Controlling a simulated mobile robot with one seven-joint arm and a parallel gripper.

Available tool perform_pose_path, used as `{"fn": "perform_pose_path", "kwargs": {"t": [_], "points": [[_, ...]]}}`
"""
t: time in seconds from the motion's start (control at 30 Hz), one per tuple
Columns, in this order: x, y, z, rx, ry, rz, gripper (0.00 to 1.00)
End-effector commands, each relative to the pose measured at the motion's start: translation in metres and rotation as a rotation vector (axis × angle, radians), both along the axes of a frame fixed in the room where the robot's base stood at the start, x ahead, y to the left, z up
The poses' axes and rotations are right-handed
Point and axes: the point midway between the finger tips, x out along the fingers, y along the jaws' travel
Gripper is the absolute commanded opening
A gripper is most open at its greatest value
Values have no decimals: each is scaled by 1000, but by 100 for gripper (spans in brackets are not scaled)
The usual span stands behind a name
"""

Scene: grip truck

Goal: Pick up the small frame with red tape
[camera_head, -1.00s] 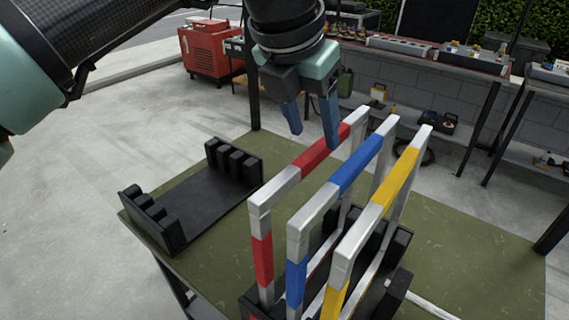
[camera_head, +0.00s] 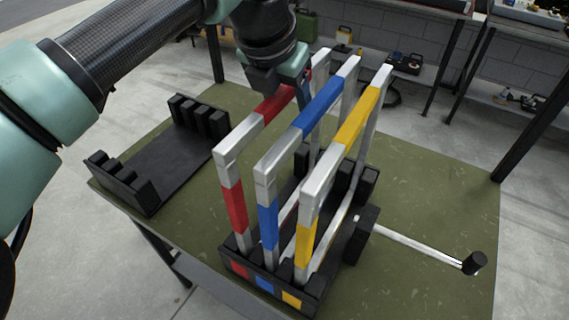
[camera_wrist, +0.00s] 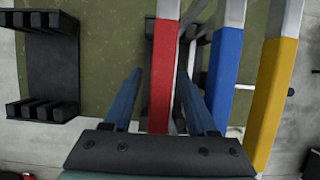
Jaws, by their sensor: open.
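The small frame with red tape (camera_head: 233,205) stands upright at the left of three metal frames in a black slotted rack (camera_head: 270,287). In the wrist view its red-taped top bar (camera_wrist: 163,70) runs between the two blue fingers of my gripper (camera_wrist: 160,92). My gripper is open, with one finger on each side of the bar and a gap visible on both sides. In the head view my gripper (camera_head: 292,88) is over the far part of the red top bar, its fingers partly hidden.
A blue-taped frame (camera_head: 331,100) and a yellow-taped frame (camera_head: 357,120) stand close to the right. An empty black slotted rack (camera_head: 165,160) lies left on the green table (camera_head: 420,215). A rod with a black end (camera_head: 474,263) projects right.

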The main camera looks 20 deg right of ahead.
Motion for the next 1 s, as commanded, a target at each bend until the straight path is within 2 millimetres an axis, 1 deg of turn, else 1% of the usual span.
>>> {"fn": "perform_pose_path", "kwargs": {"t": [0.73, 0.87, 0.9, 0.97, 1.0], "points": [[0, 0, -5, 0, 0, 0, 57], [0, 0, -5, 0, 0, 0, 34], [0, 0, -5, 0, 0, 0, 27], [0, 0, -5, 0, 0, 0, 16], [0, 0, -5, 0, 0, 0, 9]]}}
